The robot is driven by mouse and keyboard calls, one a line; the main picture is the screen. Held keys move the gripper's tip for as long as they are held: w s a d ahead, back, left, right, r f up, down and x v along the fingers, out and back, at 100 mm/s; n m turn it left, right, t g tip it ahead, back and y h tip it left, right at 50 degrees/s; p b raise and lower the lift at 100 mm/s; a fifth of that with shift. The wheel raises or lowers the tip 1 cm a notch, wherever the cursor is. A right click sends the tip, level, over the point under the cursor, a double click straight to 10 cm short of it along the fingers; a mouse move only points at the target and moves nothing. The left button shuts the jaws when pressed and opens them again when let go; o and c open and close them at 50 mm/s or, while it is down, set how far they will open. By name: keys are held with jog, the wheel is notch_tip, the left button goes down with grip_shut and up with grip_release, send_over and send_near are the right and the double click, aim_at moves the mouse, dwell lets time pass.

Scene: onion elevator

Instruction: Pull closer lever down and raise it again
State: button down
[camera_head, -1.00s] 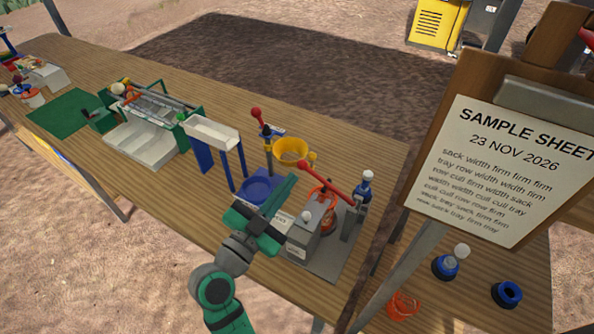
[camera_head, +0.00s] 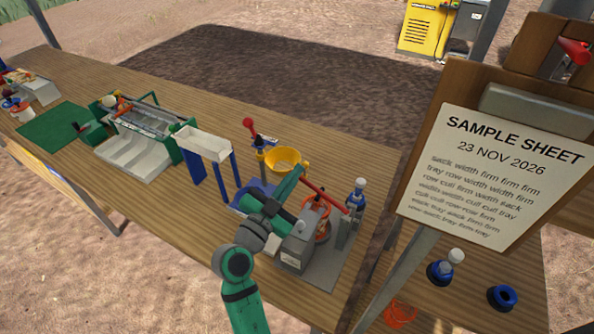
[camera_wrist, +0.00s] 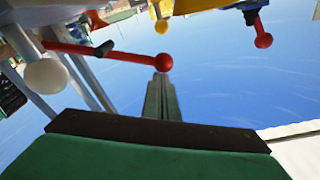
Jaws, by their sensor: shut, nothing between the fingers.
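The closer red lever (camera_head: 328,196) slopes down to the right over a grey device (camera_head: 296,246) at the near right of the table. My gripper (camera_head: 302,168) is shut and empty. In the head view its fingers cross the lever's upper left end and hide the ball there. In the wrist view the red lever (camera_wrist: 110,52) ends in a red ball, right at my shut fingertips (camera_wrist: 162,80). I cannot tell whether they touch. The farther red-knobbed lever (camera_head: 249,124) stands upright by the yellow funnel (camera_head: 284,160). Its red ball (camera_wrist: 263,40) is apart from my fingers in the wrist view.
A blue post with a white ball (camera_head: 360,184) stands right of the closer lever. A white tray on blue legs (camera_head: 205,143) stands to the left. The sample sheet board (camera_head: 500,165) rises at the right. The table's left front strip is clear.

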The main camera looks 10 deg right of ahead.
dwell(0.3)
jog(key=f+n, duration=0.1)
jog(key=w+a+f+n, duration=0.1)
jog(key=f, duration=0.1)
jog(key=a+f+n, duration=0.1)
jog(key=f+n, duration=0.1)
jog(key=shift+w+f+y, duration=0.15)
jog(key=shift+f+y, duration=0.05)
jog(key=shift+y, duration=0.1)
